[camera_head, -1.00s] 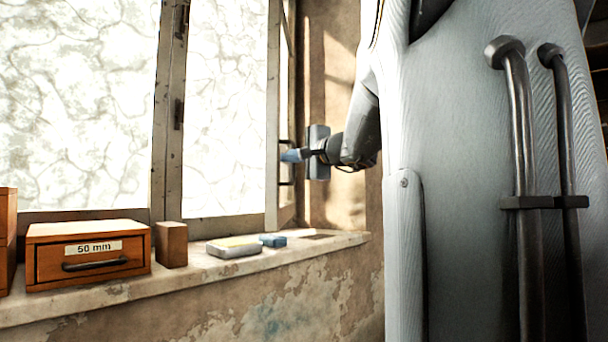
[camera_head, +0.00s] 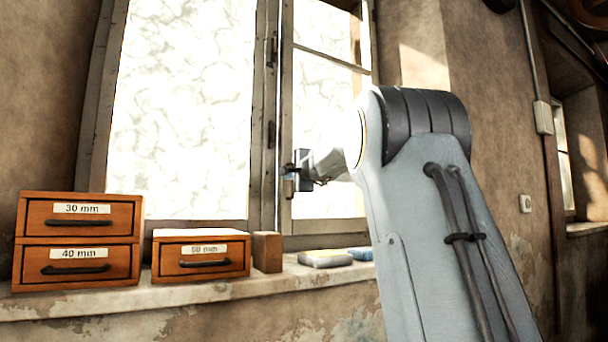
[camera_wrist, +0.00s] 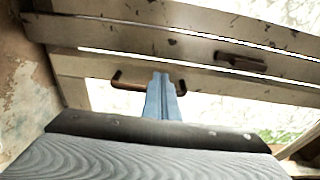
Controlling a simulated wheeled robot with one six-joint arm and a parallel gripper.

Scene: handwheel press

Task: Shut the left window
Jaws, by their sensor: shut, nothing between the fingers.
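The left window has a left pane (camera_head: 185,110) and a right sash (camera_head: 288,120), with a dark post between them. The sash's free edge is close to the post. In the wrist view, narrow bright strips show beside the sash rail (camera_wrist: 215,82), so it looks slightly ajar; I cannot tell the exact gap. A dark bar handle (camera_wrist: 130,82) sits on the rail. My gripper (camera_wrist: 162,76) is shut and empty, its blue fingers overlapping the handle's middle in that view. In the head view my gripper (camera_head: 290,182) is at the sash edge; contact is unclear.
Drawer boxes (camera_head: 78,240) and a smaller drawer box (camera_head: 202,258) stand on the sill (camera_head: 170,297). A wooden block (camera_head: 267,252), a pale box (camera_head: 325,258) and a blue item (camera_head: 361,254) sit below the sash. Another window (camera_head: 563,150) is far right.

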